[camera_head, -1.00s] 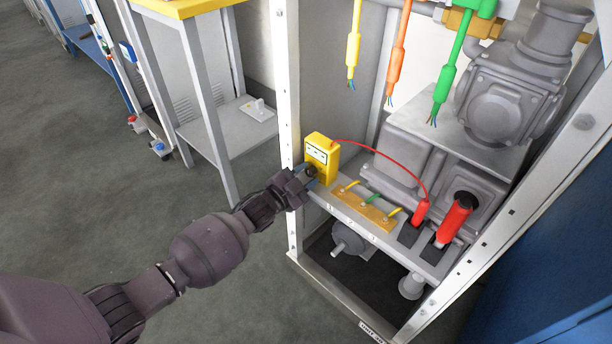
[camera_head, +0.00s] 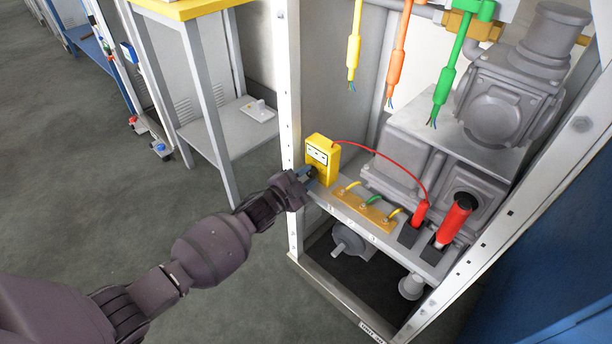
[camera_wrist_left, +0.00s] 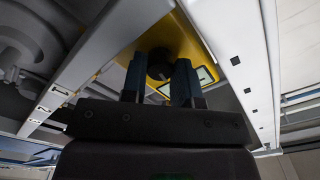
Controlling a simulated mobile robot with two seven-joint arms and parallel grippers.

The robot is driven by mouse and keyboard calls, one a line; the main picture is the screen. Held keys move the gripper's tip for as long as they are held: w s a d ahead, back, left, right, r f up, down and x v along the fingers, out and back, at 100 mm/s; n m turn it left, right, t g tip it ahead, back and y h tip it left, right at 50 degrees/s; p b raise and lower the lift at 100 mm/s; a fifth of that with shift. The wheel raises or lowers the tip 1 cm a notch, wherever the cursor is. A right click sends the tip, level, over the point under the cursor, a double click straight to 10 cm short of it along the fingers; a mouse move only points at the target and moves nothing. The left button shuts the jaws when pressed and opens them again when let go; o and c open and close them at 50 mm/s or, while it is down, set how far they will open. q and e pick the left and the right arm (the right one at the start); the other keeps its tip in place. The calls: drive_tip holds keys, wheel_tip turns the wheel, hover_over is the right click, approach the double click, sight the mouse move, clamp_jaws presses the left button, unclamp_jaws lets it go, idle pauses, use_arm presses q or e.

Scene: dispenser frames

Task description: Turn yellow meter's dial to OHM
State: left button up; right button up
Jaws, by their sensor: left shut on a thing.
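The yellow meter (camera_head: 321,158) stands upright on the frame's grey shelf, by the left post, with its small display near the top of its front. My left gripper (camera_head: 309,176) reaches it from the lower left and covers the lower front in the head view. In the left wrist view the meter's yellow face (camera_wrist_left: 182,40) shows with the black dial (camera_wrist_left: 160,64) between the two fingers of my left gripper (camera_wrist_left: 161,80). The gripper is shut on the dial. The dial's marks cannot be read. My right gripper is not in view.
A red lead (camera_head: 395,160) runs from the meter to a red probe (camera_head: 420,212) in the shelf. A terminal strip (camera_head: 363,208) with short wires lies right of the meter. Yellow, orange and green cables (camera_head: 397,55) hang above. The white post (camera_head: 289,100) stands close left.

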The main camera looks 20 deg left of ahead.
use_arm(q)
drive_tip(key=m, duration=0.3)
drive_tip(key=shift+m, duration=0.3)
drive_tip(key=m, duration=0.4)
drive_tip(key=shift+f+m, duration=0.15)
drive_tip(key=shift+m, duration=0.15)
drive_tip(key=m+b, duration=0.1)
drive_tip(key=m, duration=0.3)
drive_tip(key=shift+m+b, duration=0.5)
drive_tip(key=shift+m, duration=1)
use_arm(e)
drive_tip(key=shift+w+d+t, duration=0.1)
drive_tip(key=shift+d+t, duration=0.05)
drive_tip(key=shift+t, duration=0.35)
use_arm(q)
drive_tip(key=shift+m, duration=0.4)
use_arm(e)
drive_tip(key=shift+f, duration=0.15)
use_arm(q)
drive_tip(key=o, duration=0.7)
drive_tip(key=shift+c, duration=0.2)
drive_tip(key=shift+s, duration=0.15)
